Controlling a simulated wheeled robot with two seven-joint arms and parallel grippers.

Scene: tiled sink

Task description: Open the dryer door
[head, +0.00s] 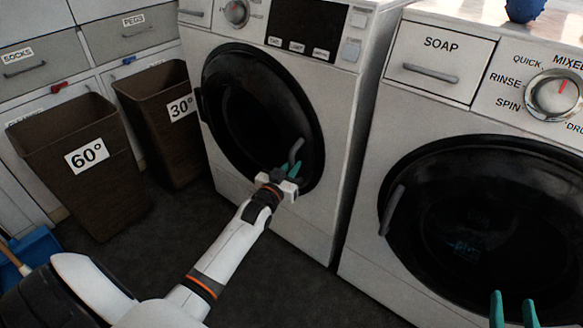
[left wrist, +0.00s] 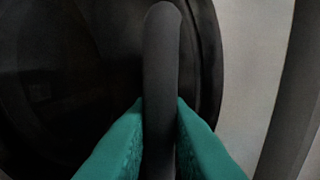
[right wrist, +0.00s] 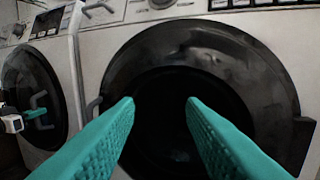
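The left machine, which I take to be the dryer, has a round black door (head: 255,108) that looks closed. A dark curved handle (head: 297,150) is on the door's right side. My left gripper (head: 293,170) is at this handle. In the left wrist view the handle (left wrist: 160,60) stands upright between the two teal fingers, which touch or nearly touch it on both sides. My right gripper (head: 512,298) is open and empty, in front of the right machine. The right wrist view shows its fingers (right wrist: 160,102) spread wide, with nothing between them.
The right machine has a soap drawer (head: 441,62), a dial (head: 552,95) and a closed round door (head: 490,215) with its own handle (head: 391,210). Brown baskets marked 60° (head: 75,170) and 30° (head: 165,130) stand left of the dryer. The dark floor (head: 300,285) before the machines is clear.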

